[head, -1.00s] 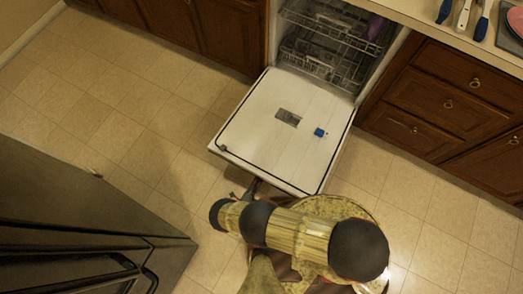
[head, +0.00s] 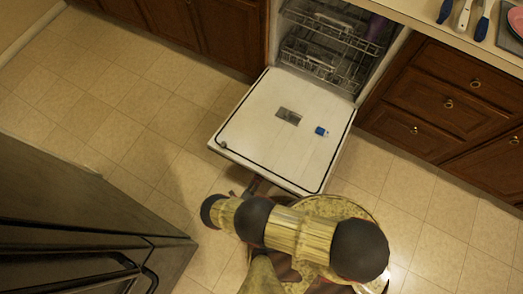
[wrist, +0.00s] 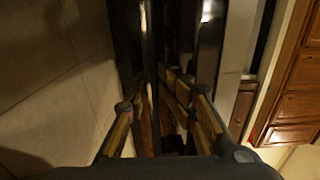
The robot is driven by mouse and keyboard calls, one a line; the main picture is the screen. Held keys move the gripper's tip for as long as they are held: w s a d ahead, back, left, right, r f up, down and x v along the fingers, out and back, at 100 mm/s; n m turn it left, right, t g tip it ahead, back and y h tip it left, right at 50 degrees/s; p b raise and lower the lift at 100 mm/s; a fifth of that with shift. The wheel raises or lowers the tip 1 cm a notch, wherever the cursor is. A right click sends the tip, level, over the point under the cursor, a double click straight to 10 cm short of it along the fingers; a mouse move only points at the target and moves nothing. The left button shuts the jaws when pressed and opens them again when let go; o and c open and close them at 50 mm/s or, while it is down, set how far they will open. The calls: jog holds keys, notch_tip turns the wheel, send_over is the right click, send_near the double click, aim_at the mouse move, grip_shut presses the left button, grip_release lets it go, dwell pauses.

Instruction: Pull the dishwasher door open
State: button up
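The dishwasher door (head: 262,135) is folded far down in the head view, its pale inner face turned up and close to level. The dishwasher (head: 325,45) behind it stands open, with wire racks inside. My gripper (head: 257,187) is low at the door's outer edge, mostly hidden by my arm and the door. In the wrist view, my gripper's fingers (wrist: 160,100) reach forward on both sides of dark, upright shiny bars at the door's front. I cannot tell whether they touch or grip the handle, which I cannot make out clearly.
A dark fridge-like appliance (head: 80,225) stands at lower left. Wooden drawers (head: 450,100) flank the dishwasher at right, and wooden cabinets (head: 215,35) at left. Utensils (head: 463,14) lie on the counter. Tiled floor (head: 130,120) left of the door is clear.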

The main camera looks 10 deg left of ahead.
aim_at(259, 174)
jog(key=shift+r, duration=3.4)
